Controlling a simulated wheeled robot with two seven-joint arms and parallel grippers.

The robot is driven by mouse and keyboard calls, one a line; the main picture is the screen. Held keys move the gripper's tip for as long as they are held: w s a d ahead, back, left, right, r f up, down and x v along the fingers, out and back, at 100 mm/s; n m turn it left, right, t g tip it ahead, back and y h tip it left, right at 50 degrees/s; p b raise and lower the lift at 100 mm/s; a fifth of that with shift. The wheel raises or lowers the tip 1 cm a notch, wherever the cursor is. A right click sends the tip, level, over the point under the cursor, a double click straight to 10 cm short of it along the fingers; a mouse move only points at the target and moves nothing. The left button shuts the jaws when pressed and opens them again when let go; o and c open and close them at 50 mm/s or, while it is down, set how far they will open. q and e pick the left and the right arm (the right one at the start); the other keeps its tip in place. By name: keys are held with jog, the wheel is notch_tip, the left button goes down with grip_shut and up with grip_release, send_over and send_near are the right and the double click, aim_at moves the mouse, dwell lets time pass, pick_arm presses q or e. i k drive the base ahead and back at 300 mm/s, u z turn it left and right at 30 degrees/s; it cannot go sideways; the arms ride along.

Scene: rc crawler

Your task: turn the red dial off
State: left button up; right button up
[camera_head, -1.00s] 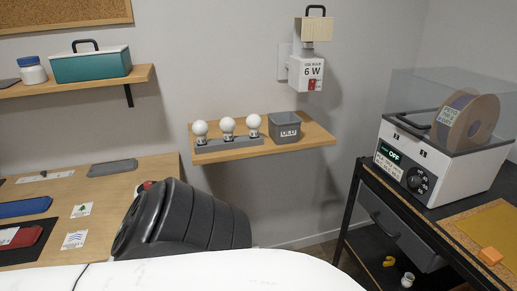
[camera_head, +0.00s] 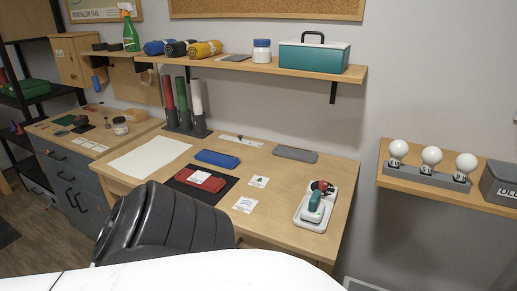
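I cannot make out a red dial for certain. A white device (camera_head: 327,222) with a teal part and a red-and-black part (camera_head: 322,187) on top stands at the right end of the wooden workbench (camera_head: 275,213). Whether the red part is a dial is too small to tell. Neither of my grippers is in view. A dark ribbed part and a white curved part of my own body fill the bottom of the view.
The bench also holds a red case (camera_head: 200,179) on a black mat, a blue case (camera_head: 217,158), a grey case (camera_head: 294,154) and a white sheet (camera_head: 150,156). A shelf above bears a teal toolbox (camera_head: 313,57). Bulbs stand on a right shelf (camera_head: 398,181).

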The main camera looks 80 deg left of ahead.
aim_at(323, 185)
jog(key=u, duration=2.15)
